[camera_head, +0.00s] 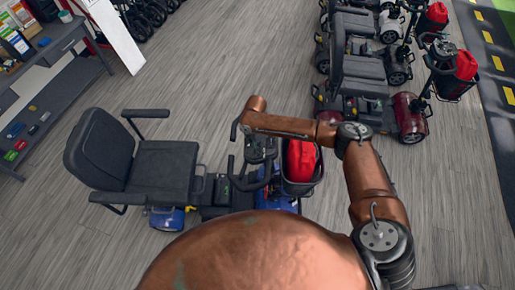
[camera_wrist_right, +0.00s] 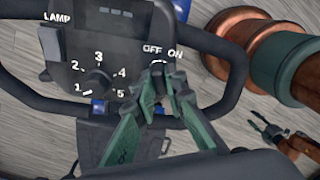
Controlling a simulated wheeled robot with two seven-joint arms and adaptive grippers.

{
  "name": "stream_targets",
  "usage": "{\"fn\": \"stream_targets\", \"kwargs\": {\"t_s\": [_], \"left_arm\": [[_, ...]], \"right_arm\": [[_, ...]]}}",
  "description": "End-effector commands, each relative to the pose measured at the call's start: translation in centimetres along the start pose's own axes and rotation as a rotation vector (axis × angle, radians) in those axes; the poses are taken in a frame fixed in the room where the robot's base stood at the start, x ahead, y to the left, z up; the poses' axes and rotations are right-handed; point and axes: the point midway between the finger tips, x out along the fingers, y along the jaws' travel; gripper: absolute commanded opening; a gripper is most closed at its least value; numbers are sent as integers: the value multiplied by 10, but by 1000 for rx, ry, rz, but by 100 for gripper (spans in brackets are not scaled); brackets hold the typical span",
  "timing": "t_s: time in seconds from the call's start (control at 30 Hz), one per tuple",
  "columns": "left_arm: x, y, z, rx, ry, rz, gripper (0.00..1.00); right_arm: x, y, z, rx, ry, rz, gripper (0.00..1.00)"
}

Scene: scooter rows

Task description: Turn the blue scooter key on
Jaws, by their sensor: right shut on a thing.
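The blue scooter (camera_head: 275,203) stands near the front middle, with a black seat and a red item in its front basket. Its dark control panel (camera_wrist_right: 118,50) fills the upper left of the right wrist view, with a speed dial and OFF and ON marks. The key (camera_wrist_right: 158,69) sits just under these marks, partly hidden by the fingertips. My right gripper (camera_wrist_right: 160,88) has green fingers and is shut on the key. Its arm reaches over the scooter's handlebar in the head view. A second gripper (camera_wrist_right: 272,132), apparently my left, shows small at the right; its jaw is unclear.
Black handlebar loops (camera_wrist_right: 222,50) surround the panel closely. The basket (camera_head: 302,183) is right beside the handlebar. A row of other scooters (camera_head: 358,75) stands at the back right. A shelf desk (camera_head: 52,60) is at the left. Grey floor between them is clear.

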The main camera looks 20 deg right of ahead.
Motion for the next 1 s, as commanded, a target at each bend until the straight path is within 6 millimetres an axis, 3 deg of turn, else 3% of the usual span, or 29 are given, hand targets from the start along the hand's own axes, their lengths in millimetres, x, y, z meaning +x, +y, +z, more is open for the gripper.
{"fn": "stream_targets", "kwargs": {"t_s": [0.6, 1.0], "left_arm": [[-74, -2, -9, 0, 3, 0, 40], [-110, -3, -11, 0, 2, 0, 40]], "right_arm": [[-3, -4, -2, 490, 2, 62, 0], [-2, -3, -2, 822, 0, 108, 0]]}}
